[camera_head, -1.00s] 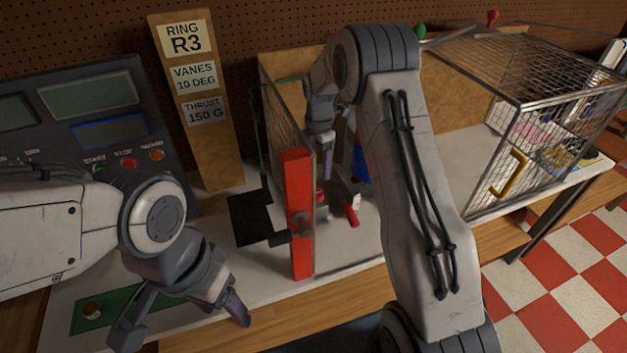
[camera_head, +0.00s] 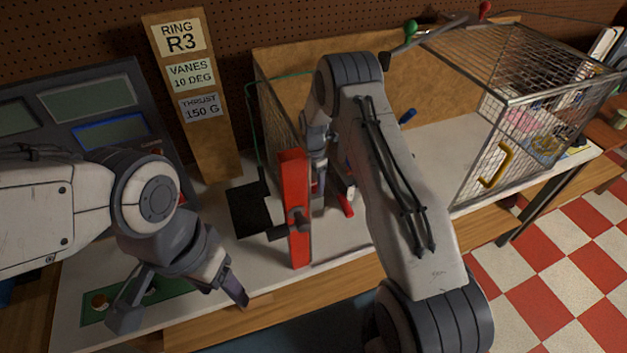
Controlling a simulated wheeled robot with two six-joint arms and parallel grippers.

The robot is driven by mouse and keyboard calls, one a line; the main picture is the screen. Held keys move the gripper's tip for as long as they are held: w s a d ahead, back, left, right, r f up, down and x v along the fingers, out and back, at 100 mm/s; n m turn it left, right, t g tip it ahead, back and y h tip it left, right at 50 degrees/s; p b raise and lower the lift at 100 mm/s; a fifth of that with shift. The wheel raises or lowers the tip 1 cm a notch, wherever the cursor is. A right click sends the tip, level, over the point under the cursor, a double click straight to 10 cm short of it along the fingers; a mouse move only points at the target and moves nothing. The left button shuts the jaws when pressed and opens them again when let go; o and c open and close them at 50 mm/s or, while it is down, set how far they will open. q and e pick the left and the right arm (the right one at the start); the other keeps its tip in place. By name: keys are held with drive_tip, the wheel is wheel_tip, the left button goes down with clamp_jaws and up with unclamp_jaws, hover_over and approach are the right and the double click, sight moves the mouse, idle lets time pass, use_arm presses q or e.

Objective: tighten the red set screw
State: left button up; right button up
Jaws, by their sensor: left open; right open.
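The red set screw cannot be made out for sure; a small red piece (camera_head: 346,206) shows low beside my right arm, and I cannot tell what it is. My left gripper (camera_head: 180,304) is open and empty over the front left of the bench, above a green board (camera_head: 95,309). My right gripper (camera_head: 318,183) points down just behind a red upright post (camera_head: 294,220). It is partly hidden by the post and my own forearm, so its fingertips and anything between them are not clear.
A dark console (camera_head: 95,105) stands at the left, beside a wooden sign board (camera_head: 190,90). A wire mesh cage with a yellow handle (camera_head: 497,165) stands at the right. Bare white bench top (camera_head: 437,150) lies between my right arm and the cage.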

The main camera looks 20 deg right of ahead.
clamp_jaws()
drive_tip(key=m+b, duration=0.3)
drive_tip(key=shift+f+m+b, duration=0.15)
drive_tip(key=shift+m+b, duration=0.15)
drive_tip(key=shift+m, duration=0.1)
drive_tip(key=m+b, duration=0.2)
drive_tip(key=m, duration=0.2)
drive_tip(key=shift+b, duration=0.3)
drive_tip(key=m+b, duration=0.2)
drive_tip(key=m, duration=0.6)
drive_tip(key=m+b, duration=0.1)
drive_tip(key=m, duration=0.1)
drive_tip(key=shift+r, duration=0.25)
